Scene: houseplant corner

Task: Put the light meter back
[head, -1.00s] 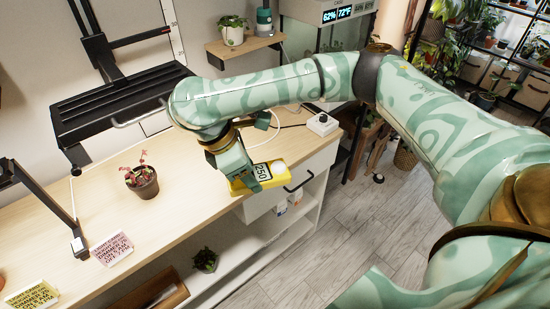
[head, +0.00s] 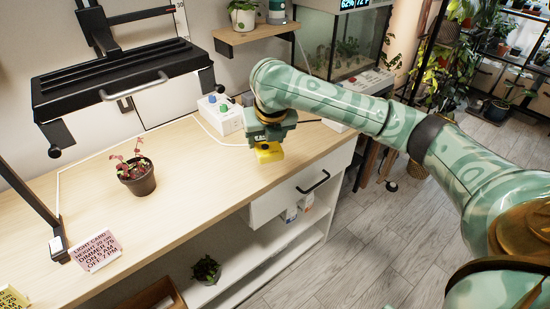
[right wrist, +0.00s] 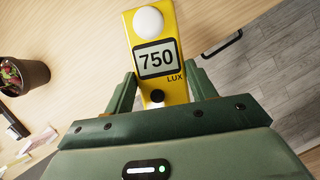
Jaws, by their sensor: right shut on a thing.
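The light meter (head: 268,153) is yellow, with its outer end showing below my right gripper (head: 268,142) over the bench in the head view. In the right wrist view the light meter (right wrist: 172,28) has a white dome and a display reading 750 LUX. There my right gripper (right wrist: 157,88) has one finger on each side of its lower body and is shut on it. I cannot tell whether the meter touches the bench top. My left gripper is not in view.
A white box with coloured knobs (head: 222,115) stands just left of my right gripper. A potted red plant (head: 138,180) and a pink light card (head: 95,250) are on the bench (head: 195,205). A black grow lamp (head: 130,90) overhangs the back. The bench front is clear.

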